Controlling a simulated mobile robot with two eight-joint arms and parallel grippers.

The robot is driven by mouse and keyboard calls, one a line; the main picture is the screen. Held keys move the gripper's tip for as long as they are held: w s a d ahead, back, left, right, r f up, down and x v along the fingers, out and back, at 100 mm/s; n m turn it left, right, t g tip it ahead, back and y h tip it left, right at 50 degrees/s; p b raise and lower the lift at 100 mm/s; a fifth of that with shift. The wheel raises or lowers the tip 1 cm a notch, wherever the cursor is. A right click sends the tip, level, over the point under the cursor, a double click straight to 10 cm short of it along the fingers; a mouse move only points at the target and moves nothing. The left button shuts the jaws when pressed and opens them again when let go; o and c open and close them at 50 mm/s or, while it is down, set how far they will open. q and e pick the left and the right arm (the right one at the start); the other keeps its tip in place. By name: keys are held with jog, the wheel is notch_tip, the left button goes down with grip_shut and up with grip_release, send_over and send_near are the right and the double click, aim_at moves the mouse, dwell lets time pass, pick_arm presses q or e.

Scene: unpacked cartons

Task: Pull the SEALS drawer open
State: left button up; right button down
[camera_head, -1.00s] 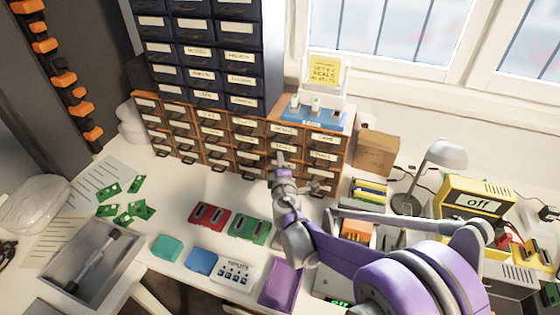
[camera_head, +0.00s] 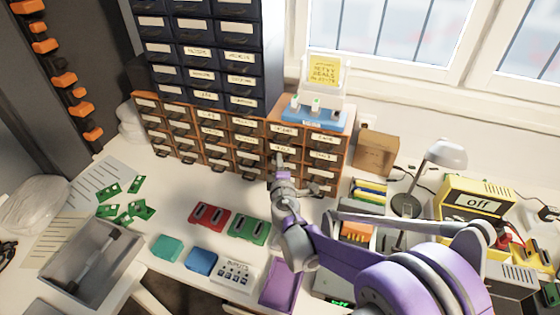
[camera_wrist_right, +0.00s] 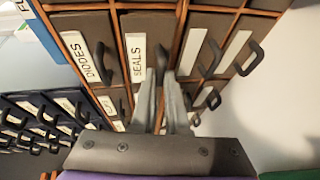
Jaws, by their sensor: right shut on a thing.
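The SEALS drawer (camera_wrist_right: 138,58) is a dark drawer front with a white label and a dark pull handle, beside the DIODES drawer (camera_wrist_right: 88,62) in the right wrist view. It sits in the orange-brown wooden cabinet (camera_head: 343,160) at the back of the table. My right gripper (camera_wrist_right: 160,78) is shut on the SEALS handle, which its fingers partly hide. In the head view the right gripper (camera_head: 280,162) is at the cabinet front and covers part of that column. The drawer front looks about level with its neighbours. My left gripper is not in view.
A dark blue drawer cabinet (camera_head: 205,62) stands behind. A blue switch block (camera_head: 318,118) rests on the wooden cabinet. A cardboard box (camera_head: 376,153) and a lamp (camera_head: 445,153) stand to the right.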

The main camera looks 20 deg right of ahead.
jog(key=s+a, duration=0.6)
jog(key=s, duration=0.2)
jog(key=shift+s, duration=0.35)
jog(key=shift+d, duration=0.1)
jog(key=c, duration=0.9)
grip_release()
jog(key=p+v, duration=0.1)
jog(key=v, duration=1)
jog(key=shift+w+r, duration=0.1)
